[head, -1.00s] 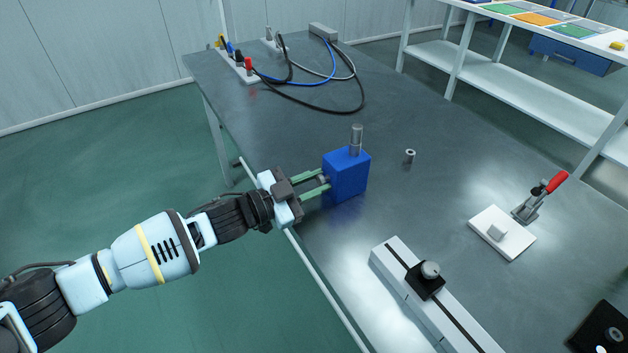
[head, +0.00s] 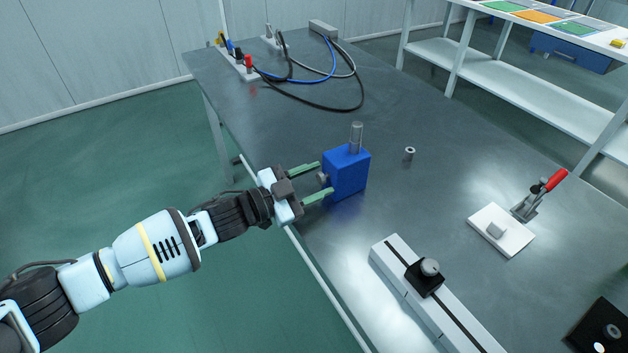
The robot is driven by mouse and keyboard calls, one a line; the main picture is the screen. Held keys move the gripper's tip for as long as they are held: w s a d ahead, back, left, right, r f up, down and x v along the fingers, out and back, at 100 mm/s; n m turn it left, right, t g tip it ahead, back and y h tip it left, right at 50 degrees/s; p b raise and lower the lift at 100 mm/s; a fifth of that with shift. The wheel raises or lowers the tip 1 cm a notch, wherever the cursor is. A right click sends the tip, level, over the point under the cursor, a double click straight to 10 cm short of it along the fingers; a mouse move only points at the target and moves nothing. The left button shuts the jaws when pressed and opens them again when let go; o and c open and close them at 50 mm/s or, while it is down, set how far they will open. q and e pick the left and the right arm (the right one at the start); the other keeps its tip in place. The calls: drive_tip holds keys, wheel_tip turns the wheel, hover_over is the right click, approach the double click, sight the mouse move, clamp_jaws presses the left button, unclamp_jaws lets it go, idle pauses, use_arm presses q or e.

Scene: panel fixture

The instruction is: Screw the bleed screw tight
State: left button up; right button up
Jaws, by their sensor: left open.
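The bleed screw (head: 323,179) is a small grey knob on the left face of a blue block (head: 346,176). The block stands on the table and has an upright metal cylinder (head: 356,138) on top. My left gripper (head: 318,181) is open, with its two green fingers apart on either side of the screw. A gap shows between the fingers and the knob. How deep the screw sits in the block cannot be told. My right gripper is not in view.
The grey table (head: 420,200) has free room around the block. A small metal ring (head: 409,153) lies right of it. A rail with a black slider (head: 425,279) and a red-handled clamp (head: 543,191) stand at the right. Cables (head: 310,100) lie at the back.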

use_arm(q)
drive_tip(key=shift+a, duration=0.1)
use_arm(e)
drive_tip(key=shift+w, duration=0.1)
use_arm(q)
drive_tip(key=v, duration=0.6)
drive_tip(key=shift+s+a, duration=0.2)
drive_tip(key=shift+s, duration=0.05)
drive_tip(key=shift+s+a, duration=0.35)
drive_tip(key=shift+a, duration=0.1)
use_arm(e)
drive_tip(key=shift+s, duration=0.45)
use_arm(q)
drive_tip(key=shift+w+d+r+n+p, duration=0.1)
drive_tip(key=shift+w+d+n+p, duration=0.65)
drive_tip(key=shift+d+n, duration=0.15)
drive_tip(key=shift+w+d+r+n+p, duration=0.1)
drive_tip(key=shift+w+d+n+p, duration=0.55)
drive_tip(key=shift+d+n+p, duration=0.3)
drive_tip(key=shift+w+d+n+p, duration=0.65)
drive_tip(key=shift+d+n, duration=0.1)
drive_tip(key=shift+d, duration=0.3)
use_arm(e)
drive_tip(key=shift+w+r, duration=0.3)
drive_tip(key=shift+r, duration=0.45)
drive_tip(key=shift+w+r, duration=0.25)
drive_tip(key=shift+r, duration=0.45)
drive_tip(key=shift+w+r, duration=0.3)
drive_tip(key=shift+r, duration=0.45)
